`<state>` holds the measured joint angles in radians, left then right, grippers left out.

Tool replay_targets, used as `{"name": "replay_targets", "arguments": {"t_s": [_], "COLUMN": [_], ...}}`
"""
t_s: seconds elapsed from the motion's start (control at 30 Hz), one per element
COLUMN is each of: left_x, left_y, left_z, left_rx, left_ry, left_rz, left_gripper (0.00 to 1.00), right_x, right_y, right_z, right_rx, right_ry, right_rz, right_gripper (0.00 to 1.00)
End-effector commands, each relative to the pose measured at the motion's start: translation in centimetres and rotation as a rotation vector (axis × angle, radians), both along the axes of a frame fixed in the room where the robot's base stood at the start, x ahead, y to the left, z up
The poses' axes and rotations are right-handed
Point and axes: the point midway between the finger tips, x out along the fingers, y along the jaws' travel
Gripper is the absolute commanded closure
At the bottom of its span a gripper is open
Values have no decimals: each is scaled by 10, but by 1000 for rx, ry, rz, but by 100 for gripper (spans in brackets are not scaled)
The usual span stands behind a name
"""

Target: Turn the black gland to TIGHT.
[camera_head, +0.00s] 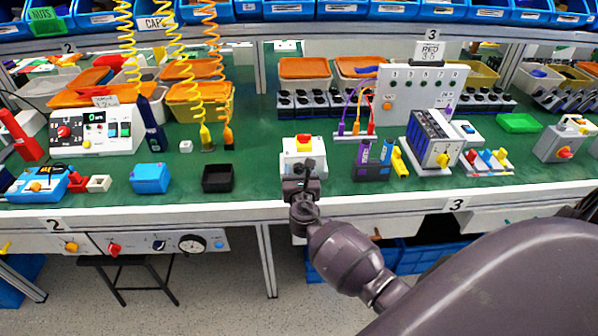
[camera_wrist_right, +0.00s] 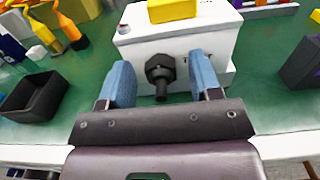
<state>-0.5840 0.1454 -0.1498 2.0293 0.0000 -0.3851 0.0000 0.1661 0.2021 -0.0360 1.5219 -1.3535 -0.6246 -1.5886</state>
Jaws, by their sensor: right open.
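My right gripper (camera_wrist_right: 159,75) is open, with one blue finger on each side of the gland. A gap shows between each finger and the gland. Small lettering beside the gland is too blurred to read. My left gripper is not in view.
A black open box (camera_head: 217,179) stands left of the white box. A dark purple block (camera_head: 372,172) stands to the right. The green surface between them is clear. The bench's white front edge (camera_head: 245,213) runs below my right gripper.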

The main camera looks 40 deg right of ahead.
Motion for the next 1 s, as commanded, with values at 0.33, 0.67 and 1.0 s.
{"name": "replay_targets", "arguments": {"t_s": [0.33,0.67,1.0], "left_x": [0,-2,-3], "left_y": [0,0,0], "left_z": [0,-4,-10], "left_rx": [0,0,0], "left_ry": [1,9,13], "left_rz": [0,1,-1], "left_gripper": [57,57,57], "right_x": [0,0,-1], "right_y": [0,0,-1], "right_z": [0,0,-3], "right_rx": [0,7,132], "right_ry": [0,-4,-79], "right_rz": [0,0,0], "right_gripper": [68,92,91]}}
